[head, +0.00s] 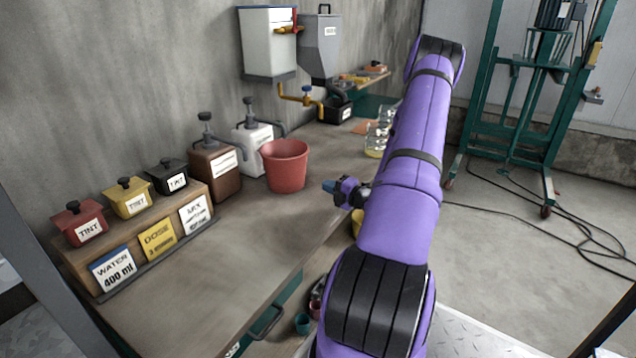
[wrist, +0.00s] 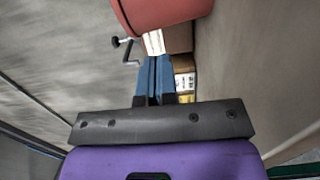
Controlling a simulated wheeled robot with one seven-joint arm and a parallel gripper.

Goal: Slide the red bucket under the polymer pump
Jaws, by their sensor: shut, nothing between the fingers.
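The red bucket (head: 285,168) stands upright on the bench, in front of and just right of a white container with a hand pump (head: 251,140). A brown container with a hand pump (head: 216,172) stands to the bucket's left. I cannot read which is the polymer pump. The white pump's spout reaches right, near the bucket's back rim; whether it overhangs the opening is unclear. My gripper (head: 328,187) is shut and empty, right of the bucket with a small gap. In the wrist view my blue fingers (wrist: 152,75) are together and the bucket (wrist: 160,12) shows past their tips.
Tint jars (head: 130,200) stand on a wooden step at the bench's left. Glass jars (head: 378,138) stand farther back on the right. A white tank (head: 268,42) and grey hopper (head: 321,50) hang on the wall. Bench (head: 235,270) space in front of the bucket is clear.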

